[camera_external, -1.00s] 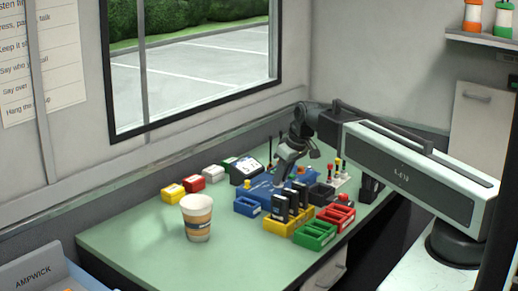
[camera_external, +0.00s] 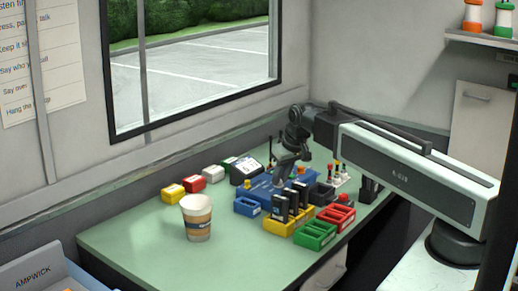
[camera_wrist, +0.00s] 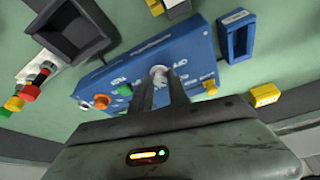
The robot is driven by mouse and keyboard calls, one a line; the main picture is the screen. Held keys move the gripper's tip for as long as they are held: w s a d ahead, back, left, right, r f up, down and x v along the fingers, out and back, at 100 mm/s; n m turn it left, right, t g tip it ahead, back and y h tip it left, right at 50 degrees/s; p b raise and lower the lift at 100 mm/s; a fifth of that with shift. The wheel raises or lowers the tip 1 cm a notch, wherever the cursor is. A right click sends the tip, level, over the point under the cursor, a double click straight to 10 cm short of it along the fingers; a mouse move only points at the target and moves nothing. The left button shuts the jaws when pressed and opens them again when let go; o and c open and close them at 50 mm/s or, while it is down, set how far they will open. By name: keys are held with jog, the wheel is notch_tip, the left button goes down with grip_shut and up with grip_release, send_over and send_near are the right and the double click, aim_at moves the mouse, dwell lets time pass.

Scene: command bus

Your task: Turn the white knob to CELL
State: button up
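The blue control panel (camera_wrist: 120,75) lies on the green desk, with printed labels; OFF is readable beside the knob, but I cannot make out CELL. The white knob (camera_wrist: 158,71) sits on the panel at the tips of my gripper (camera_wrist: 160,80). The two fingers stand on either side of the knob with a narrow gap between them. Whether they press on it is too small to tell, and the knob's pointer is hidden. In the external view my gripper (camera_external: 277,182) reaches down to the blue panel (camera_external: 257,189); the knob is hidden there.
Orange (camera_wrist: 102,102) and green (camera_wrist: 125,89) buttons sit near the knob on the panel. A dark tray (camera_wrist: 75,35) and a blue bin (camera_wrist: 237,38) flank it. A paper cup (camera_external: 197,218) stands on the desk; green bins (camera_external: 315,236) lie at the front right.

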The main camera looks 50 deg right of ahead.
jog(key=o, duration=0.3)
jog(key=shift+o, duration=0.2)
jog(key=shift+r, duration=0.1)
jog(key=p+v, duration=0.7)
jog(key=shift+s+r, duration=0.2)
jog(key=shift+r, duration=0.05)
